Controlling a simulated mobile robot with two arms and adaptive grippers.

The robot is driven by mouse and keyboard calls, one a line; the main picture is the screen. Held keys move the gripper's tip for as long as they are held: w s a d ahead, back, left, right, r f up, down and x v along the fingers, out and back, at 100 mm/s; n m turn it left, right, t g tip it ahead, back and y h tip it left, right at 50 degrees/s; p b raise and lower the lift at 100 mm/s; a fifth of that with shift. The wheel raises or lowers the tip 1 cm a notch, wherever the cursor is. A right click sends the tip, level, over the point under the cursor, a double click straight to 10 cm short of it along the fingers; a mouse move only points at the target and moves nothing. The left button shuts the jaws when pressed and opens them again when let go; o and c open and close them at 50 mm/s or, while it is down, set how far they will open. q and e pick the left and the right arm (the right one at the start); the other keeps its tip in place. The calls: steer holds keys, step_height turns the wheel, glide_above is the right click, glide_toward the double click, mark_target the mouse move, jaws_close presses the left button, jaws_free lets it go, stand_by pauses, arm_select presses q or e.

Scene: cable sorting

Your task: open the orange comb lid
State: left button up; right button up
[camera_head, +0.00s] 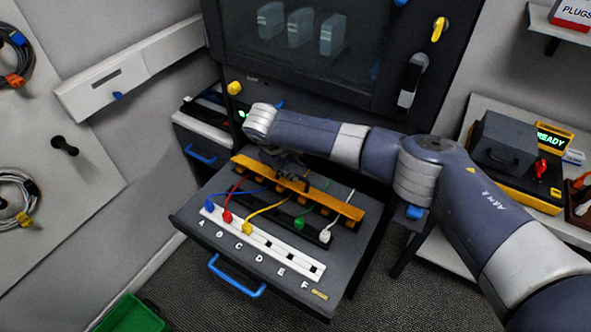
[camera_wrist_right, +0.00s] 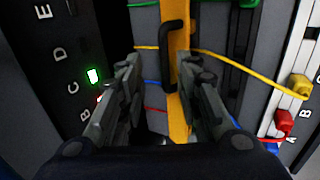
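The orange comb lid (camera_head: 338,204) is a long bar lying across the grey pull-out tray, over several coloured cables. It looks down flat. In the right wrist view the orange lid (camera_wrist_right: 179,128) runs upright through the middle, with a black handle (camera_wrist_right: 168,50) on it. My right gripper (camera_head: 284,166) is at the lid's left half in the head view, partly hidden by its own wrist. In the wrist view my right gripper (camera_wrist_right: 168,72) is open, with the handle's lower end and the lid seen between its fingers. I cannot tell whether they touch. My left gripper is not in view.
The grey tray (camera_head: 205,232) has a blue handle (camera_head: 237,277) and a white socket strip (camera_head: 262,243) lettered A to F. Blue, red, yellow, green and white plugs sit on the tray. A dark cabinet (camera_head: 385,45) stands behind. A green bin (camera_head: 130,316) is on the floor.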

steer(key=shift+x, duration=2.75)
